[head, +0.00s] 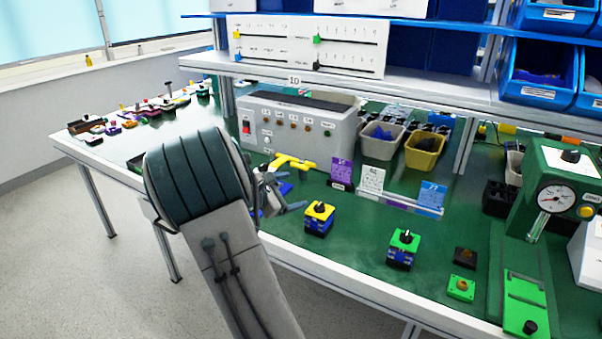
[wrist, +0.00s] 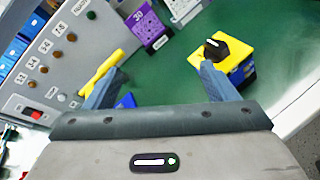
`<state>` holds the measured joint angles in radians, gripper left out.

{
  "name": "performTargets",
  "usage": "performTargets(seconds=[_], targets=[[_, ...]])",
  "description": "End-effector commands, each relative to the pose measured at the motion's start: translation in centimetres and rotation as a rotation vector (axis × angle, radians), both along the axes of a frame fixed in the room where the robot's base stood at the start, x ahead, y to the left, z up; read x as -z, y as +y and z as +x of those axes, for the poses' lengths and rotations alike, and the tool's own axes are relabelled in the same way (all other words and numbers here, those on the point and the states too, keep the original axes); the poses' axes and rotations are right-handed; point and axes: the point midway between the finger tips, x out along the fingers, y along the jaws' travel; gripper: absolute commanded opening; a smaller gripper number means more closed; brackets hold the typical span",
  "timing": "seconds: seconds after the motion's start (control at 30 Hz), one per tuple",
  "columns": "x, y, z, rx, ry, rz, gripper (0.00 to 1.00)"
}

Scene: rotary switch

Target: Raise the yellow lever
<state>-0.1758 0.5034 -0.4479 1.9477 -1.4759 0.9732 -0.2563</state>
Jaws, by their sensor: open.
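No part is clearly readable as a yellow lever. A bent yellow piece (head: 292,162) lies on the green table in front of the grey control box; it also shows in the wrist view (wrist: 102,72), close to my left finger. A yellow-topped blue switch block with a black knob (head: 319,217) stands to the right of my gripper (head: 280,192). In the wrist view the block (wrist: 222,56) is just beyond my right finger. A small yellow slider knob (head: 237,35) is on the white upper panel. My gripper (wrist: 160,85) is open, with nothing clearly held between its fingers.
The grey control box (head: 295,126) stands behind my gripper. A green-topped switch block (head: 403,248) and a press with a gauge (head: 552,197) are farther right. A purple card (head: 341,171) stands behind the yellow-topped block. Bare green table lies between the switch blocks.

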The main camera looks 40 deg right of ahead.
Motion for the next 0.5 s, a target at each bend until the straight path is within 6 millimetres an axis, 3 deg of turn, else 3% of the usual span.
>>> performTargets(seconds=[0.03,0.2,0.33,0.5], targets=[[1.2,-0.5,1.6,-0.045,0.058,-0.072,0.79],[2.2,-1.3,5.9,-0.174,0.201,-0.262,0.79],[2.5,-1.4,7.6,-0.226,0.257,-0.336,0.79],[2.4,-2.4,8.3,-0.239,0.275,-0.36,0.79]])
